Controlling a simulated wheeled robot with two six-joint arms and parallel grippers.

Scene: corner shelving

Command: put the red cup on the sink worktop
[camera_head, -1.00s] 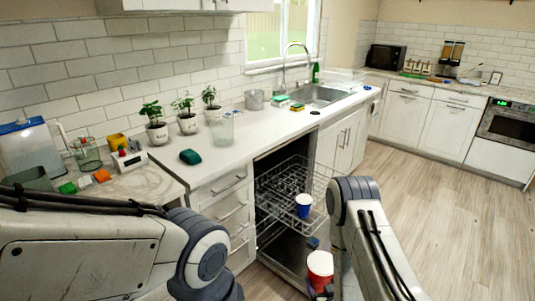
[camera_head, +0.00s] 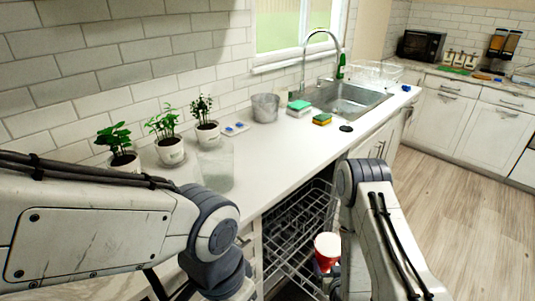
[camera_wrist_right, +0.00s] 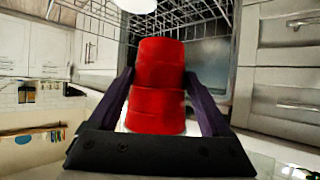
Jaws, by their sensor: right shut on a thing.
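The red cup (camera_head: 327,255) with a white rim is in my right gripper (camera_head: 324,268), in front of the open dishwasher and lower than the worktop. In the right wrist view, the red cup (camera_wrist_right: 158,85) sits between the two dark fingers of the right gripper (camera_wrist_right: 160,100). The sink worktop (camera_head: 275,150) is the long white counter around the metal sink (camera_head: 352,100). My left arm comes in from the left over the counter's near end; its gripper is not seen.
The dishwasher rack (camera_head: 300,225) is pulled out below the counter. Potted plants (camera_head: 170,150), a clear glass container (camera_head: 215,167), a grey bucket (camera_head: 265,107) and sponges (camera_head: 321,119) stand on the worktop. Bare worktop lies between the glass container and the sponges.

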